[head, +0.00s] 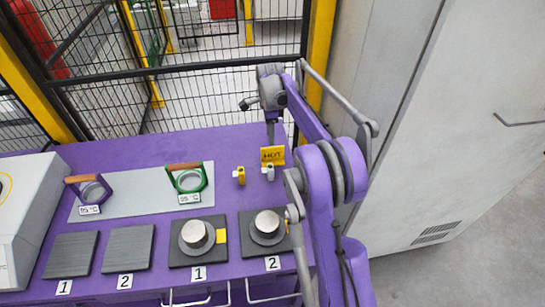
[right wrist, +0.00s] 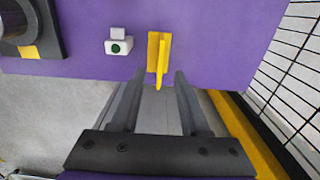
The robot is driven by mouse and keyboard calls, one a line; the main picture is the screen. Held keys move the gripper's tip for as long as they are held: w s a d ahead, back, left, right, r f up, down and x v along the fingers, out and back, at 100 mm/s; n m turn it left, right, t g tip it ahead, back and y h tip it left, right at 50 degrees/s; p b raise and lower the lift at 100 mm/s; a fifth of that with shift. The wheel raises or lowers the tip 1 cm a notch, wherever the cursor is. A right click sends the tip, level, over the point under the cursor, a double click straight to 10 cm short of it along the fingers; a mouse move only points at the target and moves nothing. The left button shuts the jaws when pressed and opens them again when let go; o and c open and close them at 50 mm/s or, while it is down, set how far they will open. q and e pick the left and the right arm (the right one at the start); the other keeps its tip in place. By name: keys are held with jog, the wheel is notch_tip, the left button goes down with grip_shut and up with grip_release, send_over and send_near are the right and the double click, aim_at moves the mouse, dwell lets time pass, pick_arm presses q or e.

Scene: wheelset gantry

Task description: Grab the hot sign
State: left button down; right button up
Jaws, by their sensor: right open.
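The yellow HOT sign (head: 273,154) stands near the back right of the purple table. In the right wrist view the sign (right wrist: 157,52) shows from above as a thin, folded yellow shape. My right gripper (head: 271,137) is just behind the sign, with its fingers pointing down. In the right wrist view the right gripper (right wrist: 160,78) is open and empty, with one finger to each side of the sign's near tip. I cannot tell whether the fingers touch it. My left gripper is not in view.
A small white-grey device (head: 268,172) and a small yellow one (head: 239,175) stand close to the sign. Metal pieces on dark plates (head: 197,236) sit in front. A mesh fence (head: 200,90) rises behind the table, and a grey cabinet (head: 420,150) stands right.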

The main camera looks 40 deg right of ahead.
aim_at(270, 160)
notch_tip(270, 160, down, 10)
jog(key=shift+w+a, duration=0.1)
jog(key=shift+w, duration=0.05)
grip_shut()
dwell(0.4)
